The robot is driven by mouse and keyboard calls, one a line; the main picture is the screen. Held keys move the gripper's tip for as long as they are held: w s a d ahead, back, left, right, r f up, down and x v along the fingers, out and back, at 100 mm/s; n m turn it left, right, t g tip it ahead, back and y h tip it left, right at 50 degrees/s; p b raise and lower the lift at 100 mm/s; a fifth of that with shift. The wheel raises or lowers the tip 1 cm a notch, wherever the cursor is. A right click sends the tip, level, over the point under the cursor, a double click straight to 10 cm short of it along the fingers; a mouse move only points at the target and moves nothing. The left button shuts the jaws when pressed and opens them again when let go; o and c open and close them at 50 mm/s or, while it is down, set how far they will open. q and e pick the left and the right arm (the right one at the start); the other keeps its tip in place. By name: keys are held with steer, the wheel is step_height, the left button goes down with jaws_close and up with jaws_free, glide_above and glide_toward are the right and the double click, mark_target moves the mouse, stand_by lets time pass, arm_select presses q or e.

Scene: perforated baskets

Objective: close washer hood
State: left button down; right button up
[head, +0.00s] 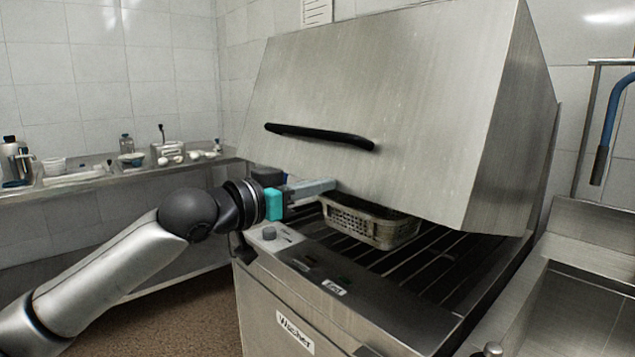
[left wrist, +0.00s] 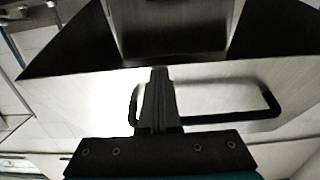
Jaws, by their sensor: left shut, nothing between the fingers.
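The washer hood (head: 390,100) is a large brushed-steel cover, raised at a tilt above the washer base (head: 290,300), with a gap along its lower edge. Its black bar handle (head: 320,136) is on the front face. My left gripper (head: 328,187) is shut and empty, just under the handle and near the hood's lower front edge; I cannot tell if it touches. In the left wrist view the shut fingers (left wrist: 158,80) lie over the hood face, with the handle (left wrist: 262,115) behind them. My right gripper is not in view.
A perforated basket (head: 370,222) sits on the dark rack bars (head: 440,255) under the hood. A steel sink (head: 590,290) is at the right, with a blue hose (head: 612,110) above it. A shelf (head: 100,178) with bottles and small items runs along the left wall.

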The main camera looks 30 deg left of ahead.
arm_select(q)
steer(key=shift+w+d+f+b, duration=0.15)
steer(key=shift+w+f+b, duration=0.25)
steer(key=shift+f, duration=1.1)
steer(key=shift+w+d+f+b, duration=0.2)
steer(key=shift+w+f, duration=0.3)
steer(key=shift+f, duration=1)
steer(key=shift+w+d+f+b, duration=0.15)
steer(key=shift+w+f+b, duration=0.25)
steer(key=shift+f, duration=1.1)
steer(key=shift+w+d+f, duration=0.15)
steer(key=shift+w+f, duration=0.15)
steer(key=shift+f, duration=0.7)
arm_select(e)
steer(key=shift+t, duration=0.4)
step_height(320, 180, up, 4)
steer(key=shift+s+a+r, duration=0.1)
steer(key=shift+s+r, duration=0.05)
arm_select(q)
steer(key=shift+w+d+f, duration=0.15)
steer(key=shift+f, duration=0.15)
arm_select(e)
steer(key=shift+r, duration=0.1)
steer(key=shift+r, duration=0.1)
